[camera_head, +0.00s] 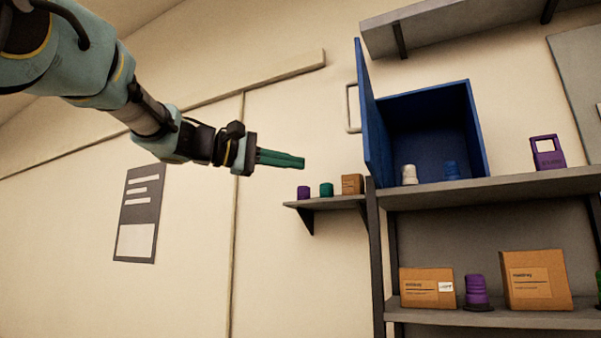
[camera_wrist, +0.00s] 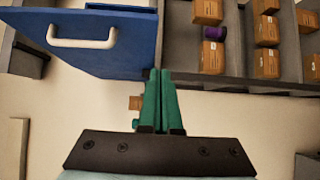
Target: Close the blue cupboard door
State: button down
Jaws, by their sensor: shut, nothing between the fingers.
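The blue cupboard (camera_head: 430,110) stands on the upper shelf in the head view, with a white item and a blue item in its opening. Its blue door (camera_head: 369,120) is swung wide open on the left side, seen nearly edge-on, with a pale handle (camera_head: 352,108) on its outer face. In the wrist view the door (camera_wrist: 120,50) and its handle (camera_wrist: 82,38) fill the upper left. My gripper (camera_head: 303,162) has green fingers that are shut and empty. It is left of the door in the head view. In the wrist view the fingertips (camera_wrist: 160,72) appear beside the door's edge; contact cannot be told.
A small side shelf (camera_head: 330,202) below the door holds a purple item, a green item and a small box. A purple item (camera_head: 547,152) stands on the upper shelf (camera_head: 500,187).

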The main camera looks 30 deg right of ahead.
jog(key=s+d+r+p, duration=0.1)
jog(key=s+d+p, duration=0.3)
jog(key=d, duration=0.8)
jog(key=shift+s+r+p, duration=0.15)
jog(key=shift+s+p, duration=0.05)
jog(key=shift+p, duration=1.2)
